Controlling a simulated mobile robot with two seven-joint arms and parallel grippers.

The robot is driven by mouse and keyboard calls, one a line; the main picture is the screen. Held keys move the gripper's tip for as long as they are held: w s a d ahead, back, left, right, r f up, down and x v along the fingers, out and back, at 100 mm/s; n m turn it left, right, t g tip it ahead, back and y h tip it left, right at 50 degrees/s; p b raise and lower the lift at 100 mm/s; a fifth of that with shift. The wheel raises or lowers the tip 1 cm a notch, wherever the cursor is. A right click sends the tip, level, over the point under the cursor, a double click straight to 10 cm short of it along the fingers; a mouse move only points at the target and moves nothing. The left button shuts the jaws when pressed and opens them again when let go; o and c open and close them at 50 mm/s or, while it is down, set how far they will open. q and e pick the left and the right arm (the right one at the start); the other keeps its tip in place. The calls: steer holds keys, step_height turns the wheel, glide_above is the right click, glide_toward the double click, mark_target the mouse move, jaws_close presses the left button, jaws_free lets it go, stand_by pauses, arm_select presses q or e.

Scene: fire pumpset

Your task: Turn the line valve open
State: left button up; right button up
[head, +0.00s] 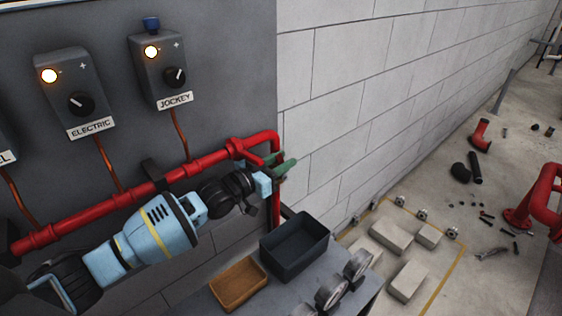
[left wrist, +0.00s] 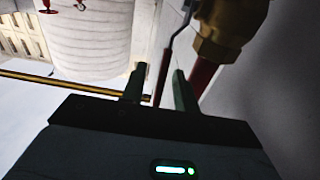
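The line valve shows in the left wrist view as a brass body (left wrist: 228,28) on a red pipe, with a thin lever (left wrist: 165,70) hanging beside it; the lever's upper part is grey and its lower part dark red. My left gripper (left wrist: 158,85) has its two green fingers apart, and the lever shows in the gap between them. I cannot tell whether a finger touches it. In the head view my left gripper (head: 286,167) is at the right end of the red pipe, by the wall corner, and hides the valve. My right gripper is not in view.
The red pipe (head: 130,192) runs along the dark panel below the ELECTRIC (head: 75,95) and JOCKEY (head: 162,70) boxes. Below my left gripper, a bench holds a dark bin (head: 295,248), a brown tray (head: 238,284) and gauges (head: 331,292). Blocks and loose parts lie on the floor at right.

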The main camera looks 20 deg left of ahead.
mark_target(278, 164)
arm_select(q)
steer(key=shift+s+a, duration=0.25)
steer(key=shift+s, duration=0.05)
steer(key=v, duration=0.6)
steer(key=shift+d, duration=0.1)
steer(key=shift+s+a, duration=0.3)
steer(key=shift+s, duration=0.15)
